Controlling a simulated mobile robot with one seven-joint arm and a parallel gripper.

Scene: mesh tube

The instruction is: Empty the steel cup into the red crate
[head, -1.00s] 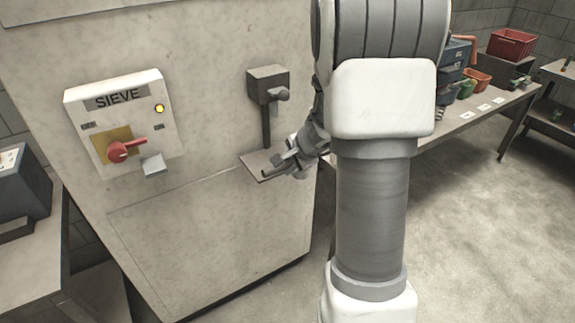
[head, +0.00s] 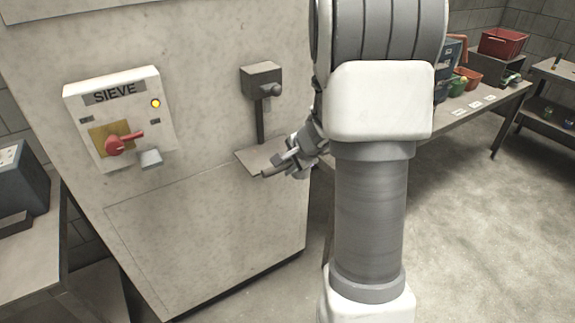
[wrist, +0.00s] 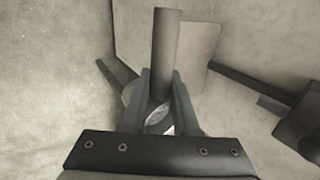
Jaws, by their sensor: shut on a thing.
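My gripper (wrist: 160,95) is shut on a dark straight bar (wrist: 166,45), which looks like the handle of the steel cup. A rounded grey surface with a bright patch (wrist: 158,118), probably the cup, shows between and behind the fingers; most of it is hidden. I cannot see what is in it. In the head view my gripper (head: 285,165) is in front of the small ledge on the machine, with the bar's end sticking out to the left.
The sieve machine (head: 200,230) fills the left, with a red lever (head: 120,144), a lit yellow lamp (head: 155,103), a spout (head: 264,82) and the ledge (head: 250,160). Coloured bins (head: 467,77) share the long table. Open floor (head: 470,200) lies to the right.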

